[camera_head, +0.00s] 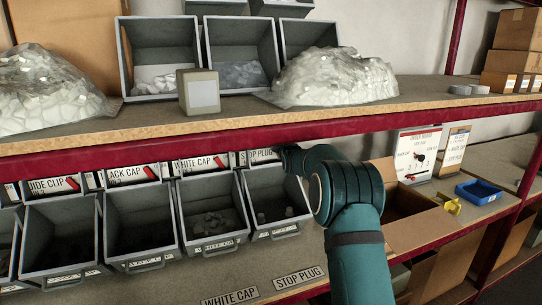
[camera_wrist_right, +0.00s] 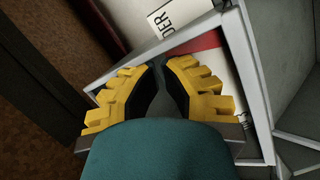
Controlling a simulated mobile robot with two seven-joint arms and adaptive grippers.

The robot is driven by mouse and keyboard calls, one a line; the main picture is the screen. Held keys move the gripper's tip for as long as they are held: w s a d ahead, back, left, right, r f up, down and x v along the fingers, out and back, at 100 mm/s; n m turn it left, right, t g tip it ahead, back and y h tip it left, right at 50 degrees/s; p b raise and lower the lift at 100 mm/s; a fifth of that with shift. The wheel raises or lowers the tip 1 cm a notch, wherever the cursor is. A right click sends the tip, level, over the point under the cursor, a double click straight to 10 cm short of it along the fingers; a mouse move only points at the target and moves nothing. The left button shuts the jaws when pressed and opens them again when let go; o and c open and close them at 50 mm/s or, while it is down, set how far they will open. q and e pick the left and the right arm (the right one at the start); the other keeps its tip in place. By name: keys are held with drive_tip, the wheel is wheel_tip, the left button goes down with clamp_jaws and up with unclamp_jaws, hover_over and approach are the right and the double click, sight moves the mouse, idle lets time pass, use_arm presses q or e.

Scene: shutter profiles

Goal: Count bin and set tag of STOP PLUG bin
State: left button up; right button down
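My left gripper is out of view.
A WHITE CAP bin (camera_head: 212,220) and other bins stand left, their tags showing red marks. The red shelf beam (camera_head: 150,148) runs above. At the right are a cardboard box (camera_head: 410,228), a blue tray (camera_head: 478,192) and sign cards (camera_head: 417,153).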

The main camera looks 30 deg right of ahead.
drive_tip(key=v, duration=1.2)
drive_tip(key=shift+a+f, duration=0.1)
idle(0.5)
